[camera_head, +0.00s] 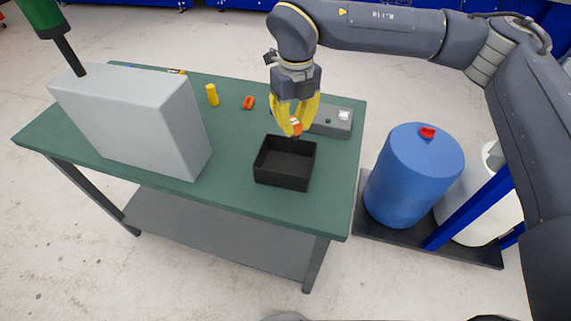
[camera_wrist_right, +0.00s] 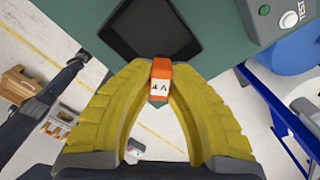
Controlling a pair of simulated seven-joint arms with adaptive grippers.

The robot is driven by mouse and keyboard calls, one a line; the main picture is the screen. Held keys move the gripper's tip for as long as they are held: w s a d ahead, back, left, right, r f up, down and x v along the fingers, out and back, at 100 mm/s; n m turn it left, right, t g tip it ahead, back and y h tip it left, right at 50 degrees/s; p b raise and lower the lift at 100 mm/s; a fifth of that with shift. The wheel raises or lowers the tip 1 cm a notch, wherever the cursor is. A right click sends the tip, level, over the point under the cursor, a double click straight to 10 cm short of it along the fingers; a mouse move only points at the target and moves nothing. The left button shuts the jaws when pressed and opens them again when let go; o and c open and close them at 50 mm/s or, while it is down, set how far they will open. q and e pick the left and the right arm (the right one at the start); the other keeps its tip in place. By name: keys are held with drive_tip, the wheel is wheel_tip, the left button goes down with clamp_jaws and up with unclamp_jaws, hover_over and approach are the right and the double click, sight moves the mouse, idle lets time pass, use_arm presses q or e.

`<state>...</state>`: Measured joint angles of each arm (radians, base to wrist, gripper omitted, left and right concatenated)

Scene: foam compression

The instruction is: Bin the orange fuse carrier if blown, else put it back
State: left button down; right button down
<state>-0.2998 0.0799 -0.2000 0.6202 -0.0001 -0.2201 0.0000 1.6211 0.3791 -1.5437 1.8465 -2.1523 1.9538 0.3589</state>
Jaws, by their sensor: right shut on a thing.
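My right gripper (camera_head: 295,128) is shut on the orange fuse carrier (camera_head: 297,127), pointing down over the far right part of the black bin (camera_head: 282,182). In the right wrist view the orange fuse carrier (camera_wrist_right: 160,71) sits between the yellow fingertips, its white label with dark marks facing the camera. The open black bin (camera_wrist_right: 150,25) lies just beyond it and looks empty. The grey tester box (camera_head: 333,121) stands right of the gripper; its TEST marking and a dark green round part (camera_wrist_right: 264,11) show in the wrist view. My left gripper is out of view.
A large grey cabinet (camera_head: 135,115) fills the left of the green table (camera_head: 230,195). A yellow cylinder (camera_head: 212,95) and another orange piece (camera_head: 248,102) stand at the back. A blue drum (camera_head: 412,175) is off the right edge.

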drive_tip(key=shift+f, duration=1.75)
drive_tip(key=c, duration=1.3)
unclamp_jaws()
drive_tip(key=shift+c, duration=0.2)
wheel_tip(320, 180, up, 12)
